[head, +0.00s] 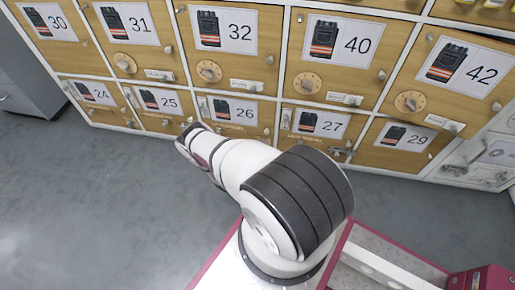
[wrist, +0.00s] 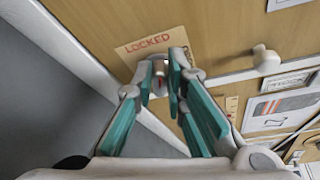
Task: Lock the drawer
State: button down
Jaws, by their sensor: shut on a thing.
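A drawer front (wrist: 215,35) of light wood fills the upper part of the wrist view. A tan label reading LOCKED (wrist: 148,43) is on it, with a small lock knob (wrist: 160,68) just below. My gripper (wrist: 163,82) has its teal-padded fingers closed around that knob, one fingertip on each side. The fingertips hide part of the knob, so I cannot tell its exact turn. In the head view my gripper (head: 187,134) reaches the bottom row between the fronts numbered 25 (head: 163,101) and 26 (head: 237,113), partly hidden by my arm.
A round pull knob (wrist: 265,59) sticks out right of my gripper. Several numbered wooden fronts, such as 32 (head: 238,32) and 40 (head: 358,43), carry round dials and latches. A grey cabinet (head: 35,80) stands at the left. The grey floor (head: 80,200) is clear at the left.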

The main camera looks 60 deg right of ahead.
jog(key=shift+w, duration=0.1)
jog(key=c, duration=1.6)
grip_release()
jog(key=a+r, duration=0.1)
jog(key=a, duration=1.1)
jog(key=shift+s+r, duration=0.2)
jog(key=shift+r, duration=0.1)
